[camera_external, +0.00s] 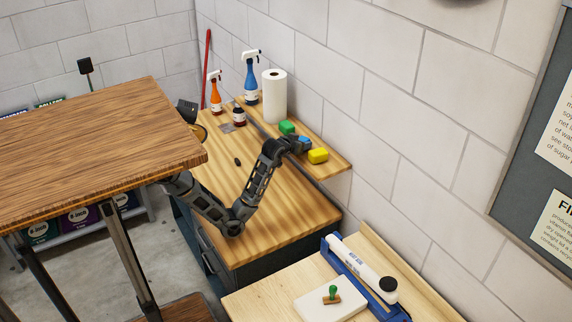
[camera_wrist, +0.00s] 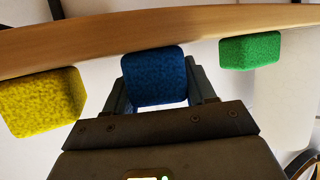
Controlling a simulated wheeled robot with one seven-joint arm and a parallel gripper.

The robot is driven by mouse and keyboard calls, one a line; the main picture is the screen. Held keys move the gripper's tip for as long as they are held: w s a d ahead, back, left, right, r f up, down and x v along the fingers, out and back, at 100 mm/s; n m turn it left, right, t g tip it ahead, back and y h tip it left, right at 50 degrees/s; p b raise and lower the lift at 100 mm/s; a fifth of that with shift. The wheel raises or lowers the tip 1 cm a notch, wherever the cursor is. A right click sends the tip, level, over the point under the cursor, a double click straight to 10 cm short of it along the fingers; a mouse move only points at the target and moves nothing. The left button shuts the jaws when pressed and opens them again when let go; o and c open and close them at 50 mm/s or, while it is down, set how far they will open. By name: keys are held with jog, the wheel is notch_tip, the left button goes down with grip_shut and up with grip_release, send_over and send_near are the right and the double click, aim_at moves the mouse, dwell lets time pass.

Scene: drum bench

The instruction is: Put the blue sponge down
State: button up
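The blue sponge (camera_wrist: 153,75) sits between the two fingers of my gripper (camera_wrist: 156,88) in the wrist view, with a finger close against each side. In the external view the blue sponge (camera_external: 305,141) is at the end of my gripper (camera_external: 298,143), over the narrow raised wooden shelf (camera_external: 335,164) along the wall. It lies between the green sponge (camera_external: 287,127) and the yellow sponge (camera_external: 318,156). I cannot tell whether its underside touches the shelf.
A paper towel roll (camera_external: 273,96), a blue spray bottle (camera_external: 250,78), an orange spray bottle (camera_external: 215,93) and a dark bottle (camera_external: 239,115) stand at the back. A small dark oval object (camera_external: 237,161) lies on the bench (camera_external: 285,213), whose front is mostly clear.

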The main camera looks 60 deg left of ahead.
jog(key=o, duration=0.4)
jog(key=shift+o, duration=0.2)
jog(key=shift+r, duration=0.1)
jog(key=shift+s+r, duration=0.1)
jog(key=shift+r, duration=0.05)
jog(key=v, duration=1.1)
jog(key=shift+s+d+r+b, duration=0.15)
jog(key=shift+s+r+b, duration=0.05)
jog(key=shift+s+b, duration=0.15)
